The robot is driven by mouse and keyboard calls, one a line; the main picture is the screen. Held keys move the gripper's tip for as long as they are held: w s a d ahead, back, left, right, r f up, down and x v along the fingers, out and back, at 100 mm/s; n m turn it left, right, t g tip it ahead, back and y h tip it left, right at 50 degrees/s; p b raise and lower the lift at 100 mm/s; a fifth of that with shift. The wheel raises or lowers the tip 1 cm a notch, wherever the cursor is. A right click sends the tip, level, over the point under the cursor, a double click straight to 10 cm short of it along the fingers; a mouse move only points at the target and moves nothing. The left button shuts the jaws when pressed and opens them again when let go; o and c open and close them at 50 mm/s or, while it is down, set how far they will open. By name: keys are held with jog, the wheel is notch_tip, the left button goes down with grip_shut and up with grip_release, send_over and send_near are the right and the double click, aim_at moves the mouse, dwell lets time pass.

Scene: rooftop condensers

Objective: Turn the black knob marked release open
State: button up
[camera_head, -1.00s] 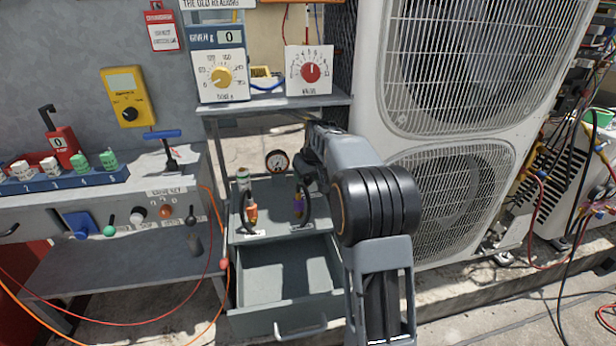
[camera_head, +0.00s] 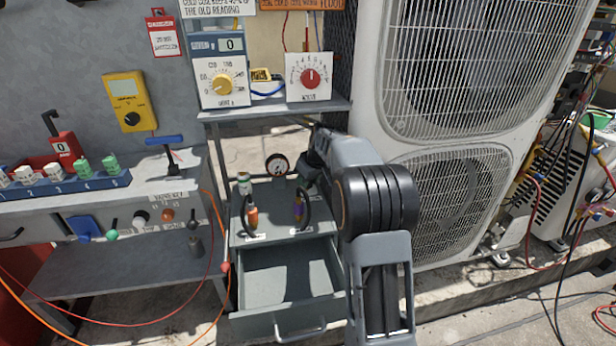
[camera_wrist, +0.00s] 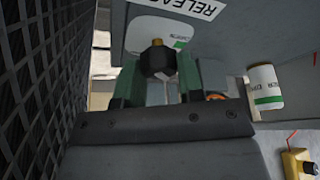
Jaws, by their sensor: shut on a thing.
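The black knob (camera_wrist: 157,62) shows in the wrist view, with a brass-coloured tip, in front of a pale plate below the "RELEASE" label (camera_wrist: 195,6). My gripper (camera_wrist: 157,80) has its two green fingers on either side of the knob, shut on it. In the head view my arm reaches in beside the condenser, and my own links hide the knob and the fingertips.
A grey drawer (camera_head: 285,316) stands open below a small bench with orange and purple handled tools. A round gauge (camera_head: 277,164) stands behind them. The tall condenser (camera_head: 455,190) is close on the right. In the wrist view a white can (camera_wrist: 264,87) is right of the fingers.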

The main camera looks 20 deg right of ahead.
jog(key=shift+n+y+p, duration=0.6)
jog(key=shift+n+p, duration=0.15)
jog(key=shift+n, duration=0.85)
jog(key=shift+g, duration=0.3)
jog(key=o, duration=0.9)
